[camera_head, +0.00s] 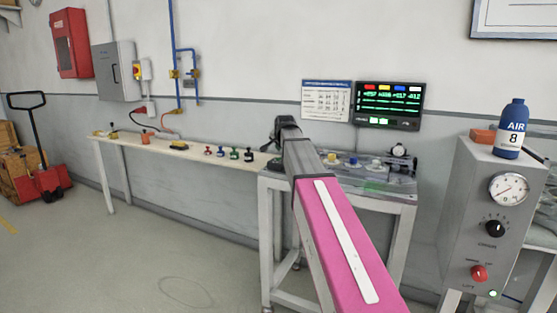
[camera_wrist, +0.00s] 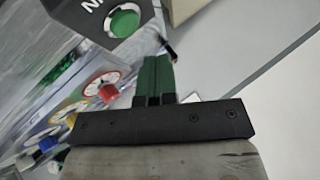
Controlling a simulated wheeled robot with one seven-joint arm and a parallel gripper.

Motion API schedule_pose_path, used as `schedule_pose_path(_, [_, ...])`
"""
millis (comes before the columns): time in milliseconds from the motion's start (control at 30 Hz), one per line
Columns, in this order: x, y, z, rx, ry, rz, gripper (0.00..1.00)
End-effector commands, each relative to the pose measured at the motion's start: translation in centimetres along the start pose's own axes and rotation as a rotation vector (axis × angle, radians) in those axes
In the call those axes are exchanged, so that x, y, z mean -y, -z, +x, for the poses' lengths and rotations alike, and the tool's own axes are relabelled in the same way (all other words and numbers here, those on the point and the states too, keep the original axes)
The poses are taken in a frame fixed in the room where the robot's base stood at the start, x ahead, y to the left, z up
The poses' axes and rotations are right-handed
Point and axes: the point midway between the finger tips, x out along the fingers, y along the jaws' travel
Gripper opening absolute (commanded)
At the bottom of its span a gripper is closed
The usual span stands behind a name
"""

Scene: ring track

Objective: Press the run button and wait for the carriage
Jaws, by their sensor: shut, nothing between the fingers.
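In the wrist view a round green button (camera_wrist: 122,22) sits on a dark box with partly cut-off white lettering; I take it for the run button. My gripper (camera_wrist: 158,62) has its green fingers together and empty, just below and right of the button in the picture. Contact with the button cannot be made out. In the head view my pink arm hides most of the gripper and the button. I cannot single out the carriage on the bench (camera_head: 408,198).
White discs with a red knob (camera_wrist: 108,92), a yellow knob (camera_wrist: 68,112) and a blue knob (camera_wrist: 48,143) line the bench. A display (camera_head: 389,105) hangs above. A grey gauge cabinet (camera_head: 470,215) stands right; a long shelf (camera_head: 150,149) runs left.

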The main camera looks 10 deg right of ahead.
Motion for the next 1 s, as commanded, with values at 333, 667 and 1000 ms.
schedule_pose_path(333, [-0.83,-0.84,1.13,0.0,0.0,0.0,0.0])
schedule_pose_path(667, [-0.83,-0.83,1.13,0.0,0.001,0.0,0.0])
schedule_pose_path(1000, [-0.82,-0.82,1.13,0.0,0.001,0.0,0.0])
